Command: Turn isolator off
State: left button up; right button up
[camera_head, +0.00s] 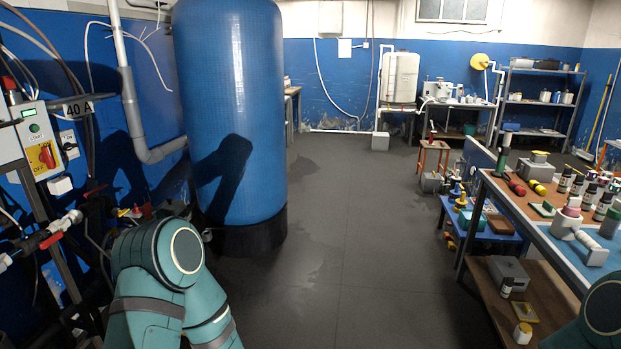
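A rotary isolator with a red handle on a yellow plate (46,157) is on the grey control box at the left wall. The handle looks tilted, and the word OFF shows at the plate's lower left. I cannot tell which position the red handle is set to. My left arm shows at the bottom left, and a piece of my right arm at the bottom right. Neither gripper is in view.
A tall blue tank (230,110) stands right of the panel. Pipes and a red-handled valve (52,239) stick out below the control box. A grey pipe (130,100) runs between panel and tank. A cluttered bench (545,222) is at right. The middle floor is clear.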

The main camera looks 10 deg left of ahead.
aim_at(45, 157)
jog(key=i+u, duration=0.4)
jog(key=i, duration=0.25)
jog(key=i+l+u, duration=0.2)
jog(key=i+u, duration=0.2)
jog(key=i, duration=0.25)
